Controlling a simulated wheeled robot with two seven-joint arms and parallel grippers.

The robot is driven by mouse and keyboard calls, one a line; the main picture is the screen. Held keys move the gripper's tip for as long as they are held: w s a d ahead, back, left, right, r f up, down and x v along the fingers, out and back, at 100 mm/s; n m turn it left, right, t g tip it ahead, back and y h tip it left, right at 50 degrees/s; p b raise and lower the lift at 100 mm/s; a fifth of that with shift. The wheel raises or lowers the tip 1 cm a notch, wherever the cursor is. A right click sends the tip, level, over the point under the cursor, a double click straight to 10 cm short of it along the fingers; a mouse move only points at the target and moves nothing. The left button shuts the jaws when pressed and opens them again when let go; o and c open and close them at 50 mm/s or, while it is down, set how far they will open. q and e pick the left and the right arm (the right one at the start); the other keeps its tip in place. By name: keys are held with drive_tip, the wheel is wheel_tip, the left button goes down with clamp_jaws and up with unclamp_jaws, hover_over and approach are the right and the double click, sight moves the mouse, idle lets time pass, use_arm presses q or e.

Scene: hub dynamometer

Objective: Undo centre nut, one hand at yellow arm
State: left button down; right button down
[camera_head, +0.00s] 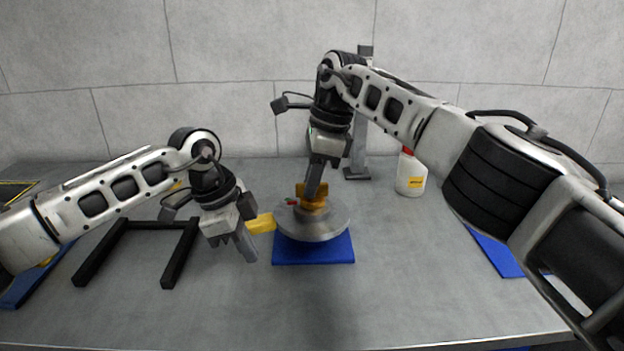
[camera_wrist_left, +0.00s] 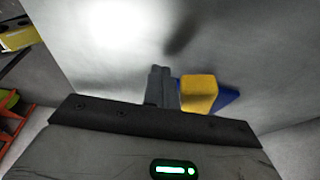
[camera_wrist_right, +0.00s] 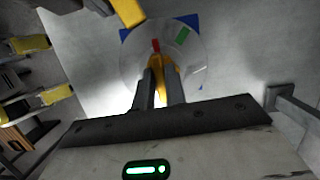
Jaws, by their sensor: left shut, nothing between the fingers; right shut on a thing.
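A round metal disc (camera_head: 322,228) sits on a blue mat (camera_head: 313,252), with a yellow centre nut (camera_head: 313,204) on top. My right gripper (camera_head: 314,192) points down from above and is shut on the nut; the right wrist view shows its fingers (camera_wrist_right: 159,88) either side of the yellow nut (camera_wrist_right: 168,76). The yellow arm (camera_head: 262,223) sticks out left from the disc. My left gripper (camera_head: 247,250) is shut and empty beside the yellow arm. In the left wrist view the closed fingers (camera_wrist_left: 161,84) are just left of the yellow arm (camera_wrist_left: 199,92); contact cannot be told.
A black frame (camera_head: 120,235) lies on the table at left. A white bottle with a red cap (camera_head: 411,176) stands behind right of the disc, near a grey post (camera_head: 359,145). Blue mats lie at the far left and right (camera_head: 497,252). The front of the table is clear.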

use_arm(q)
drive_tip(key=shift+w, duration=0.1)
drive_tip(key=shift+w+a, duration=0.25)
drive_tip(key=shift+w, duration=0.45)
drive_tip(key=shift+w+a, duration=0.25)
drive_tip(key=shift+w, duration=0.4)
drive_tip(key=shift+w+a, duration=0.15)
drive_tip(key=shift+w, duration=1.35)
drive_tip(key=shift+w, duration=0.1)
